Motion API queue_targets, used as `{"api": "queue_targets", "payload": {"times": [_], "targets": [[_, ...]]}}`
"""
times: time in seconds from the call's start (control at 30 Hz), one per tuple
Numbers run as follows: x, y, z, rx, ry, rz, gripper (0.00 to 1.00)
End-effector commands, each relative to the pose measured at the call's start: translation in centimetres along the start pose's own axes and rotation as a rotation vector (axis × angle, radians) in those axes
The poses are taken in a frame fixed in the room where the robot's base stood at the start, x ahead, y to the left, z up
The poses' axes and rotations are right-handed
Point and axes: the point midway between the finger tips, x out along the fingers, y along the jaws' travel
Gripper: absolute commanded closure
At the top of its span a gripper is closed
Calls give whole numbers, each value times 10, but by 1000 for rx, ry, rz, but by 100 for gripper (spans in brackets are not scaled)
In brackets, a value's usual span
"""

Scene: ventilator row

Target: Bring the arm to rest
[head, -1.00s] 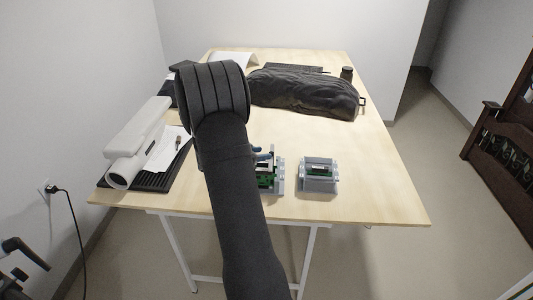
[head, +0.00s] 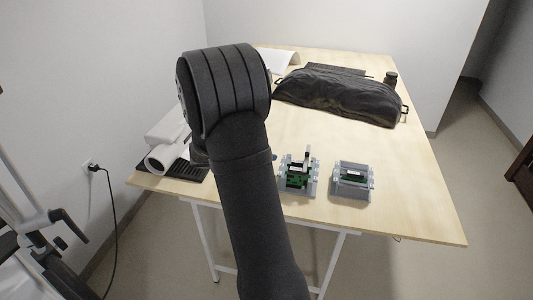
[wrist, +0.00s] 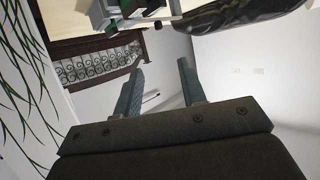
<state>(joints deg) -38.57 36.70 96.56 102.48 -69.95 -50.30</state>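My gripper (wrist: 160,84) shows in the wrist view with its two blue-grey fingers spread apart and nothing between them. In the head view my dark arm stands up in front of the table, and the gripper is hidden behind it. Two grey units with green boards, the left one (head: 298,174) and the right one (head: 354,180), stand near the table's front edge, right of my arm. The left one has a dark upright part. Part of a grey and green unit (wrist: 124,14) shows at the top of the wrist view, apart from the fingers.
The wooden table (head: 420,205) is bare on its right side. A dark bag (head: 340,95) and a small dark container (head: 390,78) are at the back. A white roll-shaped device (head: 163,158) on a black mat (head: 188,171) is at left, partly behind my arm.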

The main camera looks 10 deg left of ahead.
Motion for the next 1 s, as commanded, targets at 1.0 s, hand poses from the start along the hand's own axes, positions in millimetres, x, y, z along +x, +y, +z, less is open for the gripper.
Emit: {"api": "queue_targets", "payload": {"times": [1.0], "targets": [[154,1,0,1,-1,4,62]]}}
